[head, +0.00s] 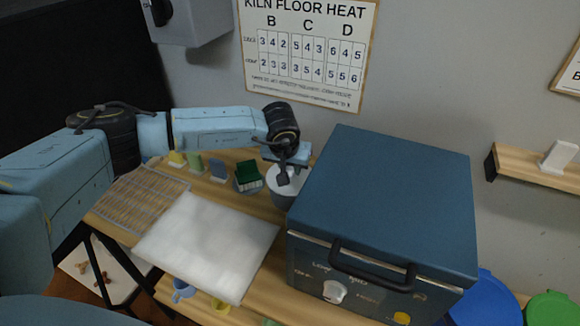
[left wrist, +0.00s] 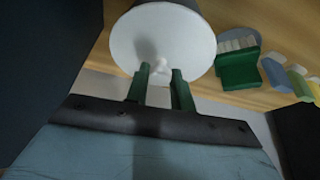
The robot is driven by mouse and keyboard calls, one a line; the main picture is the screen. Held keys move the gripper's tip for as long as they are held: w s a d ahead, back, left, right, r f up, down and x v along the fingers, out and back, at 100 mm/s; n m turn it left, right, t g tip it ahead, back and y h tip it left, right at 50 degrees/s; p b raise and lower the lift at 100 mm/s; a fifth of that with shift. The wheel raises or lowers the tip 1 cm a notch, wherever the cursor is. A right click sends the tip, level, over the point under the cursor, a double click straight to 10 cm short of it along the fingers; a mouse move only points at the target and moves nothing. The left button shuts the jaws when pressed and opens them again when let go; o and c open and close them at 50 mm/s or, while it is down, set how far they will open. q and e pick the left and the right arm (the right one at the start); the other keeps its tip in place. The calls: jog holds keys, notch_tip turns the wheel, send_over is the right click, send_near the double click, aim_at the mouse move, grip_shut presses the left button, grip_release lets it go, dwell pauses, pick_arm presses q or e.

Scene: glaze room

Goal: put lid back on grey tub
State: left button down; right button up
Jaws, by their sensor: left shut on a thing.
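The grey tub (head: 283,199) stands on the wooden bench, close to the left side of the blue kiln. The white round lid (head: 275,180) is over the tub's top; it fills the upper middle of the left wrist view (left wrist: 150,35). My left gripper (head: 285,179) points down at the lid. In the left wrist view its green fingers (left wrist: 158,72) are shut on the lid's small white knob (left wrist: 160,68). The tub's grey wall shows behind the lid there. I cannot tell whether the lid rests fully on the rim. My right gripper is out of view.
The blue kiln (head: 385,190) with a black handle stands right beside the tub. A green brush-like block (head: 249,175) sits just left of it.

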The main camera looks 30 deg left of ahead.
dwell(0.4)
pick_arm(q)
jog(key=c, duration=0.6)
grip_release()
jog(key=shift+c, duration=0.2)
jog(key=shift+r, duration=0.1)
jog(key=shift+r+p, duration=2.05)
jog(key=shift+r, duration=1.3)
grip_shut()
